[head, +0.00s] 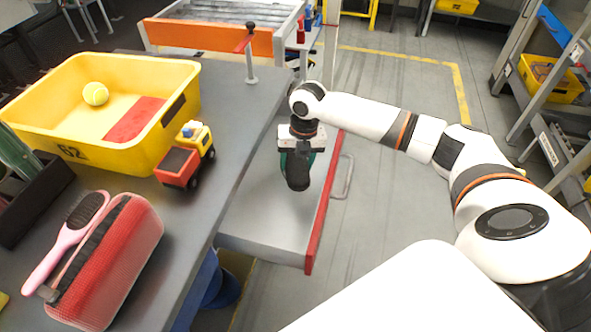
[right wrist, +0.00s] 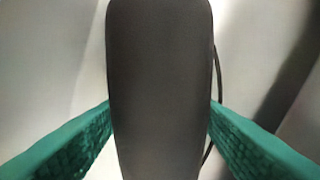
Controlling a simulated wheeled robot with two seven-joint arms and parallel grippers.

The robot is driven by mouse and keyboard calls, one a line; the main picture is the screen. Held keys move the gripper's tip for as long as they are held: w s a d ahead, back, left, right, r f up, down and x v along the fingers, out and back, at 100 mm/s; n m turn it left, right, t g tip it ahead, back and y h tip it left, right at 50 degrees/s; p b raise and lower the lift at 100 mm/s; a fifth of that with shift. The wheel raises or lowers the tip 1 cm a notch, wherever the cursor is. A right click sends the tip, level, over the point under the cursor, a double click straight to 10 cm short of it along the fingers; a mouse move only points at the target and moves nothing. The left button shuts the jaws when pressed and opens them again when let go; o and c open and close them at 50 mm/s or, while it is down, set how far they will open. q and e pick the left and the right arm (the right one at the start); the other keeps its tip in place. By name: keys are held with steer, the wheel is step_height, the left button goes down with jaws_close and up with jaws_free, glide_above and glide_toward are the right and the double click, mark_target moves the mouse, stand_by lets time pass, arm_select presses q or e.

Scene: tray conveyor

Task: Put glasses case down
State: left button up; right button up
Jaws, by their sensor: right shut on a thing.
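The glasses case (head: 297,178) is a dark, rounded, elongated case. My right gripper (head: 298,158) is shut on it, above the grey tray surface (head: 262,205) right of the table. In the right wrist view the case (right wrist: 160,90) fills the middle, with a green finger on each side of it (right wrist: 160,125). Whether the underside of the case touches the surface cannot be told. My left gripper is not in the head view.
A yellow bin (head: 130,140) with a tennis ball (head: 95,93) and a red item (head: 133,120) stands on the table. A toy truck (head: 186,155), red speaker-like case (head: 110,265) and pink hairbrush (head: 65,240) lie nearby. A red edge (head: 325,205) bounds the grey surface; its front part is clear.

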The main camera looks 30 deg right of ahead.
mark_target(297, 170)
steer(key=shift+f, duration=1.75)
steer(key=shift+f, duration=0.1)
steer(key=o, duration=1)
steer(key=shift+s, duration=0.1)
steer(key=r, duration=0.4)
steer(key=d+r, duration=0.1)
steer(key=r, duration=0.7)
steer(key=shift+s+d+r, duration=0.1)
steer(key=shift+s+d, duration=0.05)
steer(key=shift+s, duration=0.15)
